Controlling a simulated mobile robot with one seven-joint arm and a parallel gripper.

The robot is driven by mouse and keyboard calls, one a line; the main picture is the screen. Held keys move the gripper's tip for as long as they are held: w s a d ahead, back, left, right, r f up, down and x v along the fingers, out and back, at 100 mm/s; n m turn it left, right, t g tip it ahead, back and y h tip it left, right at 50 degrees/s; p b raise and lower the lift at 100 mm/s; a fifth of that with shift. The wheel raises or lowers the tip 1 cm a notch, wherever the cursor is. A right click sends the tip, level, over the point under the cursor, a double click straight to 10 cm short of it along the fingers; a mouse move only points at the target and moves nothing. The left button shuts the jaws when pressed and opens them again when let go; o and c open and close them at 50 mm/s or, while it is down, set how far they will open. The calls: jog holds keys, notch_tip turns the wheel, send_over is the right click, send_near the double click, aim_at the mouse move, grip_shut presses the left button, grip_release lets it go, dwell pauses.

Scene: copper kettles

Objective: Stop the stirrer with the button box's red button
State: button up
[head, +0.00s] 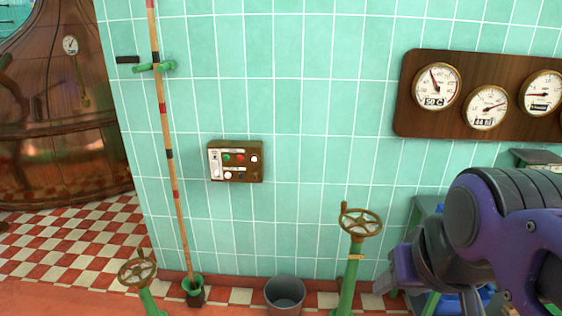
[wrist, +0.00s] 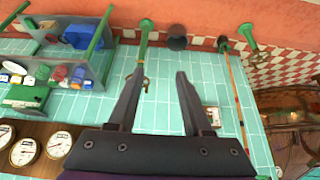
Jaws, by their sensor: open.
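The brown button box (head: 236,161) is mounted on the tiled wall, left of centre in the head view. Its red button (head: 240,158) sits between a green button (head: 227,157) and a white one. Another white button is below. In the wrist view, which is upside down, the box (wrist: 213,116) shows small beside the right finger, partly hidden by it. My gripper (wrist: 158,76) is open, with nothing between its fingers, and is well away from the box. In the head view my purple arm is at the lower right. The stirrer itself is not visible.
A striped pole (head: 166,130) leans on the wall left of the box. Two handwheel valves (head: 361,222) (head: 138,270) and a grey bucket (head: 285,293) stand below. A gauge board (head: 485,97) hangs at right. A copper kettle (head: 60,110) is at left. The wall around the box is clear.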

dwell(0.4)
grip_shut()
dwell(1.6)
